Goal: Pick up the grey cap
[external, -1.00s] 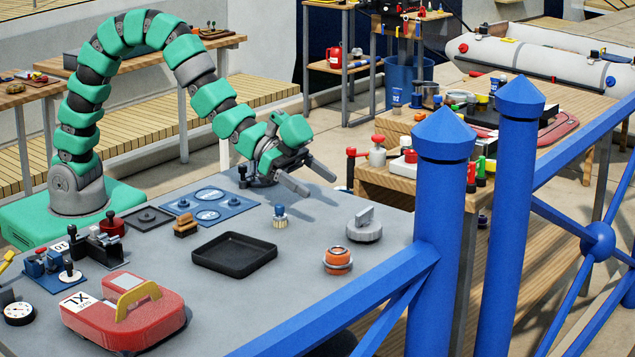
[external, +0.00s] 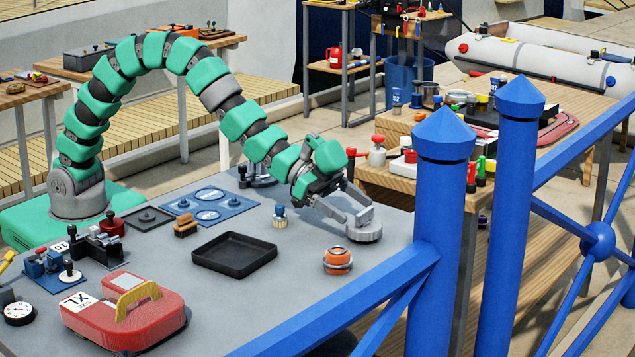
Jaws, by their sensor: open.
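The grey cap (external: 365,233) is a round, ribbed disc with an upright grip bar on top. It sits on the grey table (external: 225,313) near its right edge. My gripper (external: 358,213) is open, with its two fingers reaching down to the cap's grip bar. The fingers appear to be on either side of the bar. I cannot tell whether they touch it. The lower part of the bar is partly hidden by the fingers.
An orange cap-like part (external: 338,261) stands just in front of the grey cap. A black tray (external: 235,254) and a small blue-and-cream piece (external: 280,216) lie to the left. A blue post (external: 440,220) and rail stand close on the right.

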